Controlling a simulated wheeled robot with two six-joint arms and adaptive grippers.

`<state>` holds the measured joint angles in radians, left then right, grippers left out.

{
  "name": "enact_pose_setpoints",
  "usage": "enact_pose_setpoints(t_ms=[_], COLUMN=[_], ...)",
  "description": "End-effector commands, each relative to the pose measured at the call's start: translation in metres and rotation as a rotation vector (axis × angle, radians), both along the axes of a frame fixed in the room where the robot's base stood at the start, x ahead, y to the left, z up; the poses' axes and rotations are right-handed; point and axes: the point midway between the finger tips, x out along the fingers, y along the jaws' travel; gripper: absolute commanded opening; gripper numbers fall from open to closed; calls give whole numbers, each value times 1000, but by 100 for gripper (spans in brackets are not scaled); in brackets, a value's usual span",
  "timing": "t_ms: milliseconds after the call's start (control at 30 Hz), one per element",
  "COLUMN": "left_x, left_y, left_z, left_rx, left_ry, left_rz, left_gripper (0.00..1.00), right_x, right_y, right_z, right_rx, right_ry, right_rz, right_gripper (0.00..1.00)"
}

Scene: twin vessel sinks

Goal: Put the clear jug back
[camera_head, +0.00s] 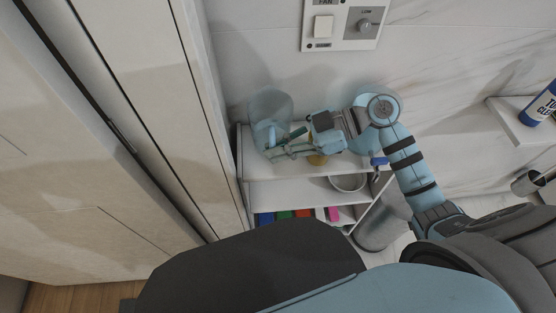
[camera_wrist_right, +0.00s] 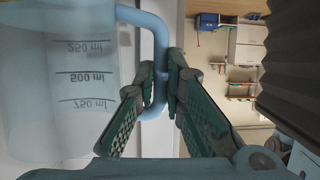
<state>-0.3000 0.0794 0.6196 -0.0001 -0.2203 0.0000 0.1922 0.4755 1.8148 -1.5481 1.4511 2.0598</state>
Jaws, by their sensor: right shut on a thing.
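The clear jug (camera_head: 268,108) is a see-through bluish vessel at the top left of the white shelf unit (camera_head: 243,152), against the marble wall. In the right wrist view the jug (camera_wrist_right: 75,90) fills the left side, with volume marks and a blue handle (camera_wrist_right: 150,18). My right gripper (camera_head: 273,147) reaches in from the right at the jug. In the wrist view its fingers (camera_wrist_right: 162,85) are closed on the jug's handle from both sides. I cannot tell whether the jug's base touches the shelf top. My left gripper does not show in either view.
A yellow item (camera_head: 317,160) stands on the shelf top behind my gripper. A white bowl (camera_head: 348,182) sits on the shelf below, with coloured items (camera_head: 303,214) lower down. A tall pale cabinet (camera_head: 120,110) is close on the left. A switch panel (camera_head: 342,24) is on the wall above.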

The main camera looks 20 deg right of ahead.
Motion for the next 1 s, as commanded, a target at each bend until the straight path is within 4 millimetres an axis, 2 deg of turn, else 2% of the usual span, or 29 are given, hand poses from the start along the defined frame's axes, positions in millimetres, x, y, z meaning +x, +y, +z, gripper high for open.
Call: enact_pose_setpoints(t_ms=[100, 200, 533, 567, 600, 700, 1000], left_x=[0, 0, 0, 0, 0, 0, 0], left_y=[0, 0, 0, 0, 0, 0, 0], left_z=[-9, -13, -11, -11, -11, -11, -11], left_rx=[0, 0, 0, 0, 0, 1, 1], left_ry=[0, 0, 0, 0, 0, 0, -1], left_rz=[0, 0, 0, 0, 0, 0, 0], left_gripper=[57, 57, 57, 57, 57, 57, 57], right_x=[0, 0, 0, 0, 0, 0, 0], right_y=[0, 0, 0, 0, 0, 0, 0], right_z=[-25, -38, -40, -41, -41, -41, -38], right_rx=[3, 1, 0, 0, 0, -1, -1], right_ry=[4, 1, 1, 3, 3, 2, 0], right_rz=[-2, -2, -2, -2, -2, -2, -1], right_gripper=[0, 0, 0, 12, 18, 30, 30])
